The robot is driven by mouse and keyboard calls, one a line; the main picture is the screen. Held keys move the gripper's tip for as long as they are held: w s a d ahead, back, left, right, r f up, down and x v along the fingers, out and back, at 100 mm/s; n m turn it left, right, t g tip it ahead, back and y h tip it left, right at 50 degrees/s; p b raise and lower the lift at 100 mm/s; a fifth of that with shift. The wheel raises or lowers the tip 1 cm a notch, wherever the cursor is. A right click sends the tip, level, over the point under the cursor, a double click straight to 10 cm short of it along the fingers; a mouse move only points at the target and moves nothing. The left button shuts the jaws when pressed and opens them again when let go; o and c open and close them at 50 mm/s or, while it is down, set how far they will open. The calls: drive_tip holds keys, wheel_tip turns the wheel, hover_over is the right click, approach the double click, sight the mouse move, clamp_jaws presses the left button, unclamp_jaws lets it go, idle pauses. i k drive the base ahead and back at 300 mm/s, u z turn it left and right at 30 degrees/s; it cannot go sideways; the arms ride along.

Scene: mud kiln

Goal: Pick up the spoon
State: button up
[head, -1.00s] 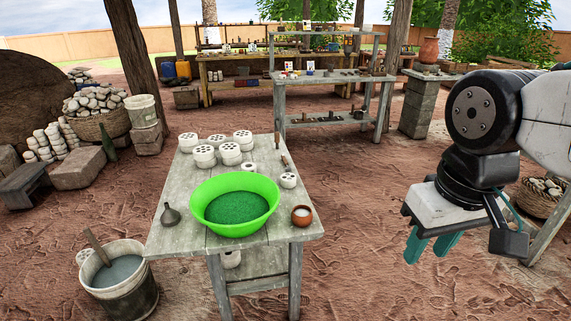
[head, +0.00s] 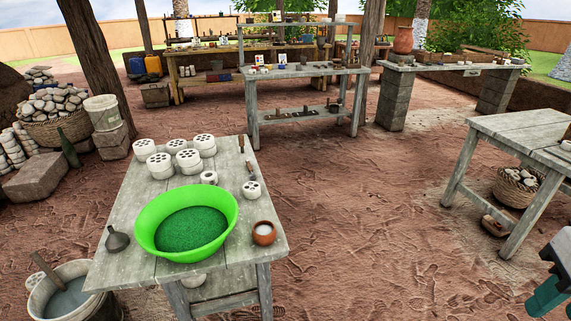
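I cannot clearly make out a spoon. Two small tools with brown handles, one at the back edge (head: 241,144) and one nearer (head: 251,169), lie at the right side of the near wooden table (head: 125,205); they are too small to name surely. My gripper (head: 548,284) shows only in part at the bottom right corner, with teal fingers cut off by the frame edge. It is well to the right of the near table and touches nothing that I can see. Its opening cannot be judged.
The near table holds a green basin (head: 150,236), a brown cup (head: 264,234), a dark funnel (head: 117,240) and several white perforated pots (head: 189,161). A bucket (head: 68,296) stands at lower left. Another table (head: 515,130) stands at right. Bare ground lies between the tables.

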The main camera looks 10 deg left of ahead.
sight(252, 177)
drive_tip(key=i, duration=3.55)
drive_tip(key=u, duration=3.8)
